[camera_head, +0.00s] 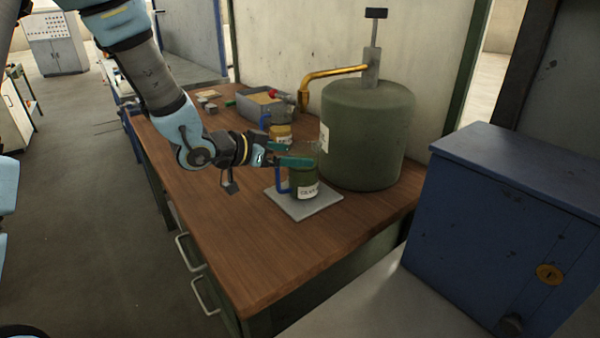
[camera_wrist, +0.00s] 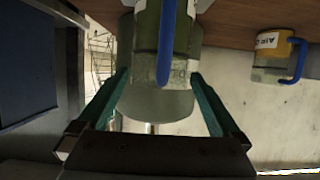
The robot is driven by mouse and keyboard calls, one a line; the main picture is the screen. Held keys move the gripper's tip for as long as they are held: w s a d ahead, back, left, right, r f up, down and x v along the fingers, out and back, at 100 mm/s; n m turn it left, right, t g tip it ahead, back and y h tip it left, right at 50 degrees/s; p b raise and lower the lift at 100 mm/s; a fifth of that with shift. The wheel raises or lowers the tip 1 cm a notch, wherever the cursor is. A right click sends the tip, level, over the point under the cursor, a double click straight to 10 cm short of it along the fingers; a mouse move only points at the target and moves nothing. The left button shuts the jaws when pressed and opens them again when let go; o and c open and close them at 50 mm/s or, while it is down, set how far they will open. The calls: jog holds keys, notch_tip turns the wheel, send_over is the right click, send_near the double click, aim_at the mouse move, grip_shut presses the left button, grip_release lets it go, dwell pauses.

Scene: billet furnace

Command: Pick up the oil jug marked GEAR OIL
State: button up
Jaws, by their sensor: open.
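The oil jug (camera_head: 306,178) is dark green with a blue handle on its left and a white label, of which only part of the wording is legible. It stands upright on a light grey square plate (camera_head: 297,208) on the workbench. In the wrist view, which is upside down, the jug (camera_wrist: 146,40) fills the upper middle with its blue handle toward the camera. My gripper (camera_head: 299,153) is open at the jug's upper part, its teal fingers partly hiding the rim. In the wrist view the gripper (camera_wrist: 160,73) has one finger at each side of the jug; contact cannot be told.
A large green tank (camera_head: 367,135) with a brass spout (camera_head: 335,73) stands close behind the jug. A yellow jug (camera_head: 281,133) and a grey tray (camera_head: 252,108) are farther back. A blue cabinet (camera_head: 500,220) stands at right. The bench front (camera_head: 235,235) is clear.

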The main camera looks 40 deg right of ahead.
jog(key=shift+p+x, duration=0.3)
jog(key=shift+x, duration=1.15)
grip_shut()
